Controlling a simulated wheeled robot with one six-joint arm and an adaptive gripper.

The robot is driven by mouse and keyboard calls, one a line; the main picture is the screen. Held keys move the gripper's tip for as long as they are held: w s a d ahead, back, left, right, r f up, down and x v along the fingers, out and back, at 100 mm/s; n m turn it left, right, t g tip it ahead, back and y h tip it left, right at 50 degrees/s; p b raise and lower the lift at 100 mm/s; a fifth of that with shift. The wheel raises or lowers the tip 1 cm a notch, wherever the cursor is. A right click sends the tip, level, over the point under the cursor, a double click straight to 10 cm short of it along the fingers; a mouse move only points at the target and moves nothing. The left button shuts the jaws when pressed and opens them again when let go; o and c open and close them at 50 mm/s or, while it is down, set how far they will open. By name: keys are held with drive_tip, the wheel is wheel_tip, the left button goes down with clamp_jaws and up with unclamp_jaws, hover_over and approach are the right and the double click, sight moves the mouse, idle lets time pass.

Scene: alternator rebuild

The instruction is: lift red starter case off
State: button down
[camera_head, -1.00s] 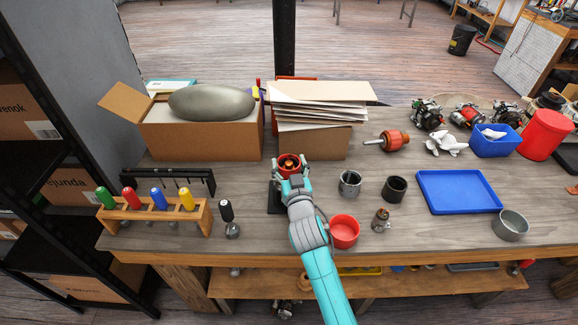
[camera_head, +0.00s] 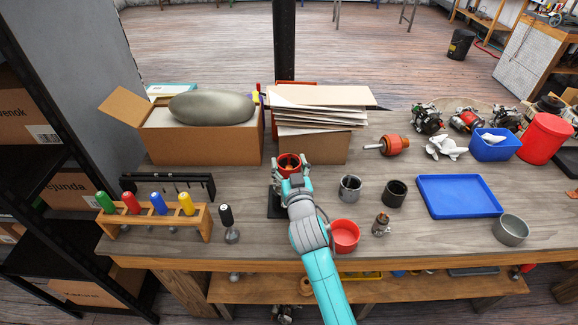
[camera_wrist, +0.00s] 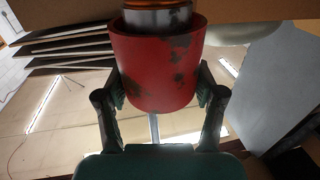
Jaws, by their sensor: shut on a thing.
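The red starter case (camera_head: 290,160) is a worn red ring-shaped shell above a dark stand (camera_head: 276,200) near the table's middle. In the wrist view the red case (camera_wrist: 155,68) has scuffed dark patches, and a metal cylinder (camera_wrist: 157,18) shows at its upper end. My gripper (camera_head: 292,173) is shut on the red case, with one finger on each side of it. The fingers also show in the wrist view (camera_wrist: 160,95). How far the case is around the inner part is hard to tell.
A red cup (camera_head: 344,236), grey cup (camera_head: 349,188) and black cup (camera_head: 394,192) stand to the right. A blue tray (camera_head: 458,195) lies farther right. A carton with papers (camera_head: 316,145) is close behind. A screwdriver rack (camera_head: 155,218) stands left.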

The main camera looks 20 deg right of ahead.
drive_tip(key=shift+r, duration=0.5)
drive_tip(key=shift+r, duration=0.2)
drive_tip(key=shift+r, duration=1.1)
drive_tip(key=shift+r, duration=0.15)
drive_tip(key=shift+r, duration=1.1)
drive_tip(key=shift+r, duration=0.1)
